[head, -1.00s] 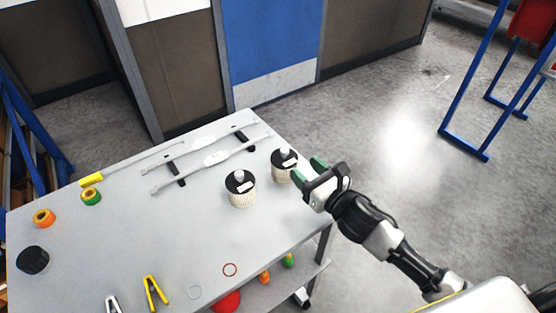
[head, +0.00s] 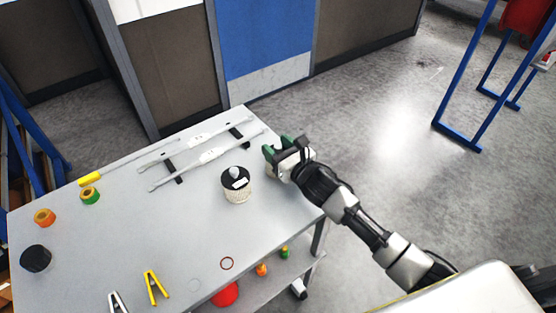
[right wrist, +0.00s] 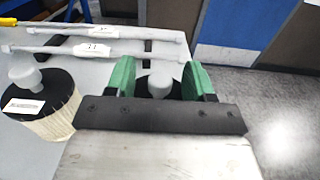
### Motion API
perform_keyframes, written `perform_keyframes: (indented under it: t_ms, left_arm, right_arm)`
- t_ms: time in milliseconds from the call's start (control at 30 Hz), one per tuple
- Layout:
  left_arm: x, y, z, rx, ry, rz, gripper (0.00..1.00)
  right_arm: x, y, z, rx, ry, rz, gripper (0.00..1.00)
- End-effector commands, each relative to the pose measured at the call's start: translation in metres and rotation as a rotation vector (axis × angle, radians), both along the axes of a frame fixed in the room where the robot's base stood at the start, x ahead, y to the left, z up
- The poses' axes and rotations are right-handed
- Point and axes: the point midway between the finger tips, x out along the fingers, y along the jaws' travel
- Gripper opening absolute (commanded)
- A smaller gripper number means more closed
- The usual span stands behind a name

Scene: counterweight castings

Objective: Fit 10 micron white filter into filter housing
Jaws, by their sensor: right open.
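A pleated off-white filter with a black top, a grey knob and a white label (head: 237,188) stands upright on the table; it also shows at the left in the right wrist view (right wrist: 45,125). A second black-topped piece with a grey knob (right wrist: 159,82) shows between the fingers of my right gripper (right wrist: 161,78). In the head view my right gripper (head: 277,151) hides that piece. The green fingers are open, one on each side of the knob; contact cannot be told. The labels are too small to read. I cannot make out which thing is the filter housing. My left gripper is out of view.
A lower shelf holds small coloured items.

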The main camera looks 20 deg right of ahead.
Motion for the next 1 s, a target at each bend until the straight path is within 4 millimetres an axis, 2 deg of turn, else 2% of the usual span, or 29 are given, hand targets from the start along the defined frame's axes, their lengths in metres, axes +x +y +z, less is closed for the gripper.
perform_keyframes:
  t_ms: [33, 367, 767, 867, 1000]
  left_arm:
    - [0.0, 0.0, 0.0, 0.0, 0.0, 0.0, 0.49]
    - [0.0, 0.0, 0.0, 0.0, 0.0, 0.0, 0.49]
    - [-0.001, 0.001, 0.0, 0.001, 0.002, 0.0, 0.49]
    - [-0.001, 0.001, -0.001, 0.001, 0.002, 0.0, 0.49]
    - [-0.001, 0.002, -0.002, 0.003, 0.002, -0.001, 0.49]
  right_arm:
    - [0.0, 0.0, 0.0, 0.0, 0.0, 0.0, 0.52]
    - [0.0, 0.0, 0.0, 0.0, 0.0, 0.0, 0.01]
    - [0.0, -0.001, 0.002, -0.001, -0.001, 0.0, 0.0]
    - [0.0, -0.001, 0.007, -0.003, -0.003, 0.0, 0.0]
    - [0.0, -0.001, 0.024, -0.004, -0.006, 0.001, 0.0]
